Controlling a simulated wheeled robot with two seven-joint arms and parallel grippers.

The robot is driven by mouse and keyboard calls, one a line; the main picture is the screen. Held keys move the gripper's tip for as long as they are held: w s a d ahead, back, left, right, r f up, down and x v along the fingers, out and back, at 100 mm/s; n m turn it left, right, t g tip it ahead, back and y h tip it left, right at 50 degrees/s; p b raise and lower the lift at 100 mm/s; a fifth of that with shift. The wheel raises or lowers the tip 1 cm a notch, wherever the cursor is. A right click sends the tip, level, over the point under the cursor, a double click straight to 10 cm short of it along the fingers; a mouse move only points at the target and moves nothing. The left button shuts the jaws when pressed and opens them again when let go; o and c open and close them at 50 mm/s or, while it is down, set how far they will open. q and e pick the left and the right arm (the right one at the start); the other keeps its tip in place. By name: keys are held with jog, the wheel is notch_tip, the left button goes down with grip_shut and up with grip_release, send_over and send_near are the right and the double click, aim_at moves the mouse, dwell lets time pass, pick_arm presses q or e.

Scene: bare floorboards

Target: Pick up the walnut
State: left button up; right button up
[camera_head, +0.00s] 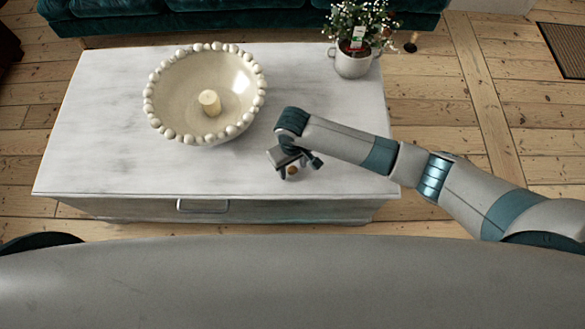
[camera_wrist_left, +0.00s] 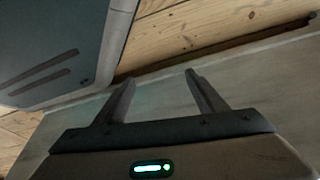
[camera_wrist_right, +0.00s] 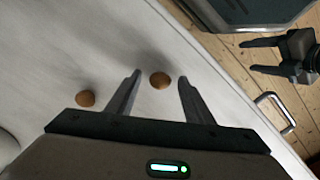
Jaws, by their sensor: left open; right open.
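A small round brown walnut (camera_head: 292,170) lies on the white tabletop near its front edge. In the right wrist view the walnut (camera_wrist_right: 160,80) shows between the fingertips of my right gripper (camera_wrist_right: 160,76), which is open and low over the table. I see no contact. A second similar brown round thing (camera_wrist_right: 85,99) lies on the tabletop to the left, outside the fingers; I cannot make it out in the head view. My left gripper (camera_wrist_left: 159,78) is open and empty. It shows at the upper right of the right wrist view (camera_wrist_right: 257,56), off the table's front.
The white table (camera_head: 330,110) has a drawer handle (camera_head: 203,206) on its front. A large beaded bowl (camera_head: 170,95) with a candle (camera_head: 209,102) stands at the left centre. A potted flowering plant (camera_head: 351,62) stands at the back right.

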jog(key=c, duration=1.1)
pick_arm(q)
jog(key=shift+s+d+f, duration=0.15)
jog(key=shift+s+d, duration=0.1)
jog(key=shift+d, duration=0.4)
